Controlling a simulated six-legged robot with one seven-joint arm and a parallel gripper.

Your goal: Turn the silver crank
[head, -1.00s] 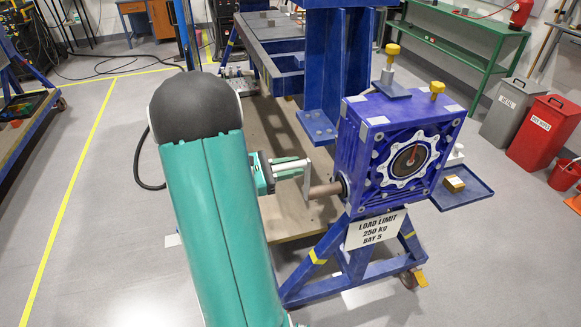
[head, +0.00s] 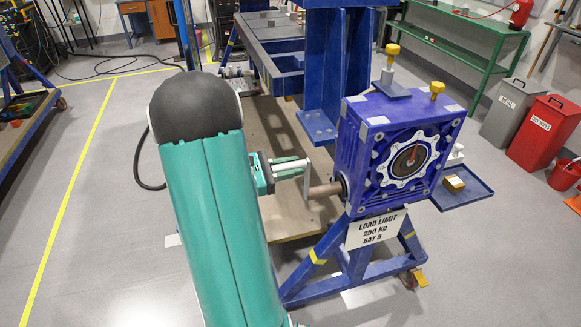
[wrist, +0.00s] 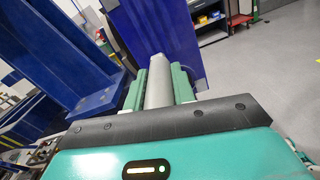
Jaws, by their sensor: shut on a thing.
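The silver crank (head: 307,186) is on the left side of the blue-purple gearbox (head: 352,150), its flat arm joined to a brownish shaft (head: 325,190). My gripper (head: 288,169) is at the crank's handle, left of the box. In the wrist view, the grey cylindrical handle (wrist: 158,82) lies between the two green fingers of my gripper (wrist: 159,92), which are shut on it. The box's front has a round dial (head: 409,160) with a red pointer inside a white toothed ring. My arm hides part of the area left of the crank.
The box stands on a blue wheeled frame with a load limit sign (head: 376,230). A blue column (head: 338,70) rises behind it. A small blue tray (head: 462,188) juts out at right. Grey (head: 513,110) and red (head: 544,132) bins stand farther right. The floor at left is open.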

